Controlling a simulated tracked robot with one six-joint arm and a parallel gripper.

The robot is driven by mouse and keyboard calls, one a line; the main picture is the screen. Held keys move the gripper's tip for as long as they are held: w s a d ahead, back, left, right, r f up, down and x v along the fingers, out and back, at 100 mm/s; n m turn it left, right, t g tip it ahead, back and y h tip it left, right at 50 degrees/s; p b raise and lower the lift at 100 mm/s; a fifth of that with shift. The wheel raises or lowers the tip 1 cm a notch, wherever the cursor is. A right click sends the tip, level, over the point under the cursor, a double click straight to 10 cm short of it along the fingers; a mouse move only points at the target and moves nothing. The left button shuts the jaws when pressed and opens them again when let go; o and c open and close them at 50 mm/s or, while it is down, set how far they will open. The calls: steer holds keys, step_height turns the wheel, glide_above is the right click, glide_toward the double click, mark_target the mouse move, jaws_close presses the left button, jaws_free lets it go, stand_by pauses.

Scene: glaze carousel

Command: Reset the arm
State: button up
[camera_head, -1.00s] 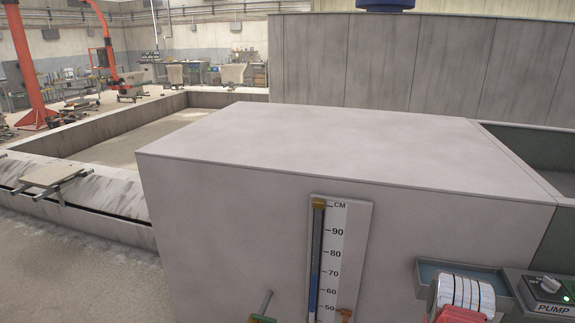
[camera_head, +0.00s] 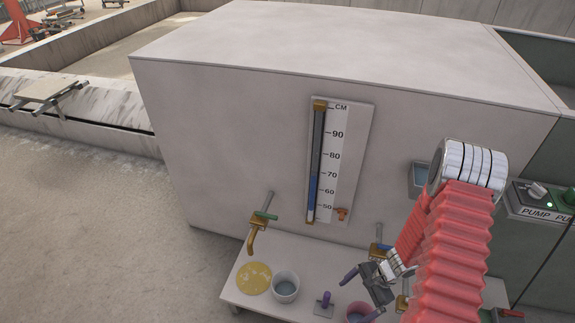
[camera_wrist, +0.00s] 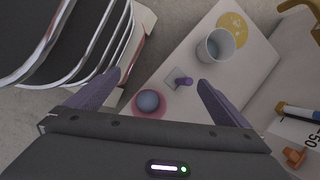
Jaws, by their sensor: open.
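My gripper (camera_head: 360,295) is open over the low bench at the front of the big grey tank, with my red ribbed arm rising behind it. In the wrist view its two purple fingers stand wide apart, with nothing held between them (camera_wrist: 160,80). Below and between the fingers are a small grey plate with a purple knob (camera_wrist: 184,81) and a pink dish with a blue-grey ball (camera_wrist: 148,101). The dish (camera_head: 357,312) is partly hidden by my gripper in the head view.
A white cup (camera_head: 286,287) and a yellow disc (camera_head: 254,279) are on the bench (camera_head: 236,298). A centimetre gauge (camera_head: 340,160) is on the tank wall (camera_head: 220,150). Open floor (camera_head: 90,230) lies left.

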steer(key=s+a+r+n+t+h, duration=0.1)
steer(key=s+a+r+n+t, duration=0.1)
steer(key=r, duration=1.5)
steer(key=s+a+r+n+t+h, duration=0.2)
steer(key=s+r+n, duration=0.2)
steer(key=r, duration=1.3)
steer(key=s+a+r+n+t+h, duration=0.1)
steer(key=s+r+n, duration=0.3)
steer(key=r, duration=1.3)
steer(key=a+n+t, duration=0.1)
steer(key=n, duration=0.3)
steer(key=shift+a+r+h, duration=0.25)
steer(key=shift+r+h, duration=0.1)
steer(key=shift+h, duration=0.05)
stand_by(0.7)
